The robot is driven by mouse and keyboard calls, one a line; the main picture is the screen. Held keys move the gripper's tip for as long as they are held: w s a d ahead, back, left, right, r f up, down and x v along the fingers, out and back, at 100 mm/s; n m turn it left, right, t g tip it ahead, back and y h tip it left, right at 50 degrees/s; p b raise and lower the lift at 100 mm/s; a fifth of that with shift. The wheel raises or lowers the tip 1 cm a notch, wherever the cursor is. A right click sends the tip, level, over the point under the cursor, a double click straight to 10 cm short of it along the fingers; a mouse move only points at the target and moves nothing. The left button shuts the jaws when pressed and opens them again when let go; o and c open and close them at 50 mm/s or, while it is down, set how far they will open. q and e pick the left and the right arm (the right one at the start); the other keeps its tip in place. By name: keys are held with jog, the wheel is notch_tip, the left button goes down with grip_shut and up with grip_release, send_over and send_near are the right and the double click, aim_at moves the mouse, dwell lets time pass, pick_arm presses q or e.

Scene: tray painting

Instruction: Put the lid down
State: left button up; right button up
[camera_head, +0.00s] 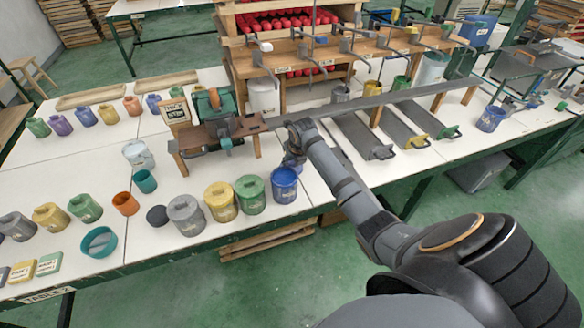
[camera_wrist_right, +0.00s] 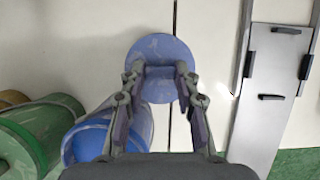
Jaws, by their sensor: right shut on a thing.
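My right gripper (camera_head: 293,152) is shut on the handle of a round blue lid (camera_wrist_right: 160,48). In the right wrist view the fingers of the right gripper (camera_wrist_right: 160,82) lie on either side of the handle. The lid is over the white table top, just beyond the blue pot; I cannot tell whether it touches the table. The blue pot (camera_head: 285,186) stands upright near the front edge with its top open; it also shows in the right wrist view (camera_wrist_right: 112,128), left of the gripper. My left gripper is not in view.
Lidded green (camera_head: 250,195), yellow (camera_head: 221,202) and grey (camera_head: 187,215) pots stand in a row left of the blue pot. A wooden stand (camera_head: 190,150) is behind them. Grey trays (camera_head: 357,136) lie to the right. A narrow white strip is clear around the lid.

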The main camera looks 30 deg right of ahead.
jog(key=shift+f, duration=1.45)
jog(key=shift+f, duration=0.1)
jog(key=o, duration=0.6)
jog(key=shift+o, duration=0.2)
jog(key=shift+r, duration=0.25)
jog(key=v, duration=1.1)
jog(key=shift+s+r, duration=0.2)
jog(key=shift+r, duration=0.15)
